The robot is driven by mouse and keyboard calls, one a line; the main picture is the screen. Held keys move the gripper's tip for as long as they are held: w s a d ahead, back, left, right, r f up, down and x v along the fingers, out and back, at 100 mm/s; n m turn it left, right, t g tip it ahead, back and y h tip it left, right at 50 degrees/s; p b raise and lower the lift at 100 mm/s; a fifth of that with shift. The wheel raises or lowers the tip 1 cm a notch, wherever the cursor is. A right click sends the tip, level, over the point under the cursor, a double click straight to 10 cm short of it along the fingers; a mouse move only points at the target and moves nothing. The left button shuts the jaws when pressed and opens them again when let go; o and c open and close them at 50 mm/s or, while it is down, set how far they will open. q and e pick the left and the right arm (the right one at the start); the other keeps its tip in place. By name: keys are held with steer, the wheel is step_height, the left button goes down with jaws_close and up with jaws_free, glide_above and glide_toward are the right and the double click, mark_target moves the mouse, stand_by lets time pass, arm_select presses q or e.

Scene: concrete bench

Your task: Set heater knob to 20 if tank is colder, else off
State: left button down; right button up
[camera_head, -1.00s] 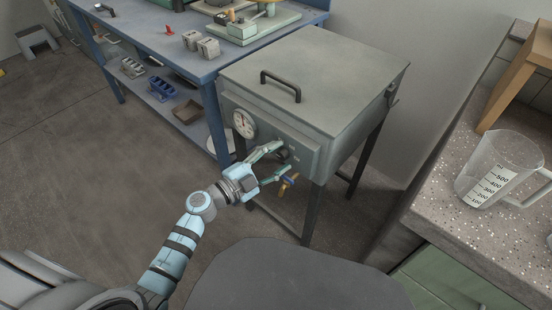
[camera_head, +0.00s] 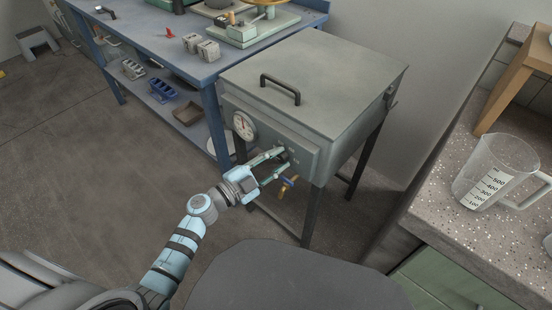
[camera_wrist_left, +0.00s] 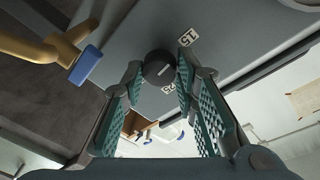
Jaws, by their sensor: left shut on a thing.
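The tank (camera_head: 322,72) is a grey metal box on legs with a black lid handle. Its round white dial gauge (camera_head: 243,125) is on the front; the needle points roughly up, but the figures are too small to read. The dark round heater knob (camera_head: 283,155) is on the panel to the right of the gauge. In the left wrist view the knob (camera_wrist_left: 158,67) shows a pale mark, with labels "15" and apparently "25" beside it. My left gripper (camera_head: 277,165) is shut on the knob, a finger on each side. My right gripper is not in view.
A brass tap with a blue handle (camera_head: 288,183) sits just below the gripper, and close beside it in the left wrist view (camera_wrist_left: 85,64). A blue workbench (camera_head: 165,62) stands at the left. A counter with a measuring jug (camera_head: 493,172) is at the right.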

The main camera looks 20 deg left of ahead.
arm_select(q)
steer(key=shift+r+n+p, duration=0.15)
steer(key=shift+n+p, duration=0.4)
steer(key=shift+n, duration=0.15)
steer(key=shift+n+t+p, duration=0.3)
steer(key=shift+n+p, duration=0.35)
steer(key=shift+n, duration=0.25)
steer(key=n+p, duration=0.1)
steer(key=n, duration=0.1)
steer(key=shift+n+p, duration=0.3)
steer(key=shift+n, duration=0.1)
steer(key=n, duration=0.1)
steer(key=n+p, duration=0.1)
steer(key=shift+f+n+t, duration=0.2)
steer(key=shift+n+t, duration=0.2)
steer(key=shift+n, duration=0.4)
steer(key=shift+f+n+p, duration=0.1)
steer(key=shift+n+p, duration=0.35)
steer(key=shift+n, duration=0.45)
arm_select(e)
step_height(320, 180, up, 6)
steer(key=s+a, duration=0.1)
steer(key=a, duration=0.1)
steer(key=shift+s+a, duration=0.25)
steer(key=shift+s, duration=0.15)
arm_select(q)
steer(key=shift+n, duration=0.3)
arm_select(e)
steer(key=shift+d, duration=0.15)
